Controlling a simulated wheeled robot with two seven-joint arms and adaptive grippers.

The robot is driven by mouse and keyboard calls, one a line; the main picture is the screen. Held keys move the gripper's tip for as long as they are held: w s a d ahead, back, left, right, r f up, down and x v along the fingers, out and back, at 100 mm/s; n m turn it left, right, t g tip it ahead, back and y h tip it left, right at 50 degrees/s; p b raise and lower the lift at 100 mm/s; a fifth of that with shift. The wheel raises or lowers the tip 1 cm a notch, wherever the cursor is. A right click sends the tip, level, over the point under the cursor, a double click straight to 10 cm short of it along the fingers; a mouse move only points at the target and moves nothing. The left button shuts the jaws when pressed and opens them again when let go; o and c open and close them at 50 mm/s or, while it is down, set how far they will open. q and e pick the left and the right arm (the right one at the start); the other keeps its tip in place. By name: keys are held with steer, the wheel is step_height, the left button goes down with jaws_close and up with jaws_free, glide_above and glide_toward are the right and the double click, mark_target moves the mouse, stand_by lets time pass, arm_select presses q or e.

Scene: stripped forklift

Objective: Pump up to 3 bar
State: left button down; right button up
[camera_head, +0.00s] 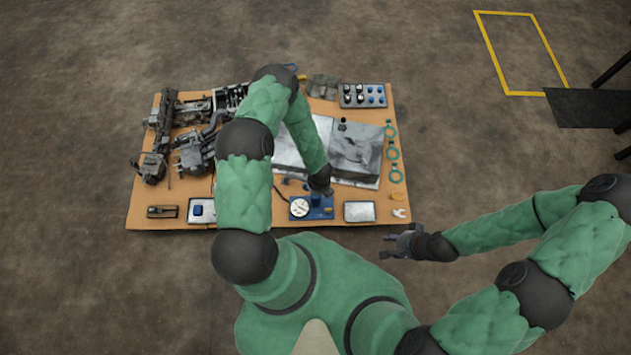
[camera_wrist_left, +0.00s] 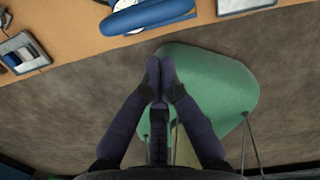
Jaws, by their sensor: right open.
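The pump is a blue unit (camera_head: 319,208) with a round white gauge (camera_head: 299,207) at the table's front edge, in the middle. The gauge reading is too small to tell. In the left wrist view a rounded blue part of the pump (camera_wrist_left: 150,15) lies at the top, just beyond my fingertips, with a bit of white gauge (camera_wrist_left: 124,4) behind it. My left gripper (camera_wrist_left: 160,68) has its fingertips together with nothing seen between them; in the head view my arm mostly hides it, over the pump. My right gripper (camera_head: 387,247) is open and empty, off the table's front edge.
The floor at right is mostly clear.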

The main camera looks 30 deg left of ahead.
arm_select(q)
step_height(320, 180, up, 7)
steer(key=shift+s+d, duration=0.25)
steer(key=shift+s, duration=0.05)
stand_by(0.6)
